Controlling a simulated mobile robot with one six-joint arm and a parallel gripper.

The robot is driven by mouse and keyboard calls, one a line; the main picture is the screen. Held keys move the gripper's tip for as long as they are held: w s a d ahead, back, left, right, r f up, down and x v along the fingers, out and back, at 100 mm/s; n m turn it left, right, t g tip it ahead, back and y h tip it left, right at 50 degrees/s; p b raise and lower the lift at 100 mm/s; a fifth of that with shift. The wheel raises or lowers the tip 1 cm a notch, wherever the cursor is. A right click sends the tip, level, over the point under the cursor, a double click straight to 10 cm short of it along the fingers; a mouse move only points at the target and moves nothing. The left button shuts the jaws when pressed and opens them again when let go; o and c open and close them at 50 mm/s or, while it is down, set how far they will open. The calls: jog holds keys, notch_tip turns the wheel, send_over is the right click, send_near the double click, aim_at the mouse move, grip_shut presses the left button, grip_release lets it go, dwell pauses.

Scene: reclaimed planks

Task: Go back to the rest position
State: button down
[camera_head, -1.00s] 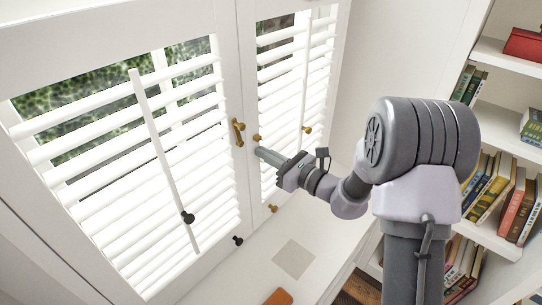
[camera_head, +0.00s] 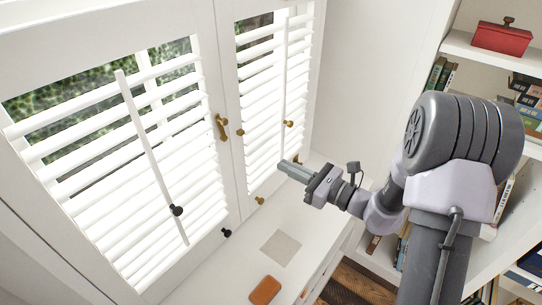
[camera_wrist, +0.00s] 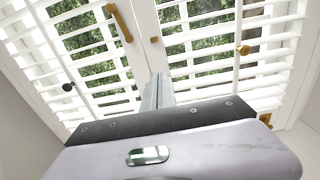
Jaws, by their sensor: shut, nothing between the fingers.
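My gripper (camera_head: 284,167) is shut and empty. In the head view it hangs in front of the right shutter panel (camera_head: 262,110), above the white sill, apart from the slats as far as I can see. In the wrist view the closed fingers (camera_wrist: 157,92) point toward the shutters near the frame between the two panels. The left shutter panel (camera_head: 110,150) has a white tilt rod (camera_head: 150,155) and a brass handle (camera_head: 221,127).
A white counter (camera_head: 240,270) below the window holds a grey square (camera_head: 281,247) and an orange-brown object (camera_head: 265,290). A bookshelf (camera_head: 495,55) with books and a red box (camera_head: 502,38) stands at the right.

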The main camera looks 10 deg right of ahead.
jog(key=s+a+r+n+g+h, duration=0.1)
jog(key=s+a+r+n+g, duration=0.15)
jog(key=s+n, duration=0.35)
jog(key=s+a+r+n+g+h, duration=0.1)
jog(key=s+a+n+g, duration=0.25)
jog(key=s, duration=0.35)
jog(key=s+a+r+n+g+h, duration=0.1)
jog(key=s+a+r+n+g, duration=0.1)
jog(key=s+a+n+g, duration=0.4)
jog(key=s+d+r+n+t+h, duration=0.2)
jog(key=s+d+n+t+h, duration=0.3)
jog(key=s+d+h, duration=0.3)
jog(key=d+n, duration=0.1)
jog(key=d, duration=0.2)
jog(key=shift+d+r+n+t, duration=0.2)
jog(key=shift+d+n+t, duration=0.05)
jog(key=shift+n+t, duration=0.1)
jog(key=shift+s, duration=0.1)
